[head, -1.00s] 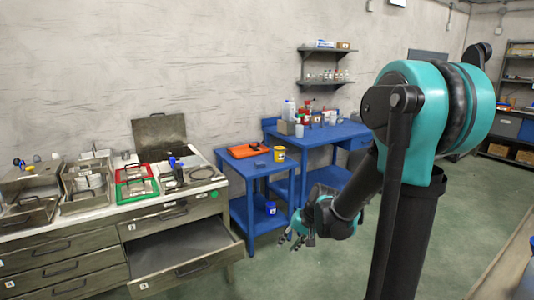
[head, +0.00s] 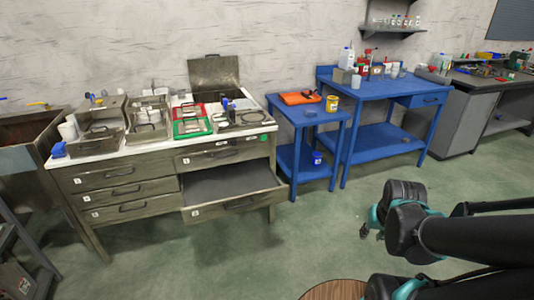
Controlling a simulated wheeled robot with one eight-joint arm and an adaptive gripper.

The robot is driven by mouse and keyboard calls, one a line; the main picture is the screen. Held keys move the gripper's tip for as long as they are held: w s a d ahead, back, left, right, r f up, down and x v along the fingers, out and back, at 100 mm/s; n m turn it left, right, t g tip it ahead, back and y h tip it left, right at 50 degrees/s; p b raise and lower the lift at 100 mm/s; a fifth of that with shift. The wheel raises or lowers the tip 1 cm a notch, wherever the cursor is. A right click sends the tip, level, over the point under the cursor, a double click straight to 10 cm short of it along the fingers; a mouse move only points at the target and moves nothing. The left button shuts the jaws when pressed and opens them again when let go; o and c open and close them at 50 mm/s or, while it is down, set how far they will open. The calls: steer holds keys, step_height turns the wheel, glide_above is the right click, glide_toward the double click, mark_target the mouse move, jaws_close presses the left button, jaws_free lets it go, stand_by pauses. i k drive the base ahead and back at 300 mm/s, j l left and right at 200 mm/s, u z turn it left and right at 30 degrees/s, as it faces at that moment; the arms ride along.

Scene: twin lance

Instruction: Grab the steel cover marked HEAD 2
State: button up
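Several steel covers and trays sit on the white-topped steel cabinet (head: 78,151). No HEAD 2 marking can be read at this size, so I cannot tell which cover bears it. One steel cover (head: 214,72) stands raised at the back. My gripper (head: 369,229) is low at the right, over the floor and far from the covers. Its fingers are small and partly hidden by my arm, so their opening cannot be told.
Two blue tables (head: 310,113) (head: 385,91) with bottles and an orange tray stand to the right.

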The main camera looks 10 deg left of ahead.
mark_target(101, 135)
steer(key=u, duration=1.9)
steer(key=i+j, duration=0.15)
steer(key=i, duration=0.25)
steer(key=i+j, duration=0.2)
steer(key=i, duration=0.2)
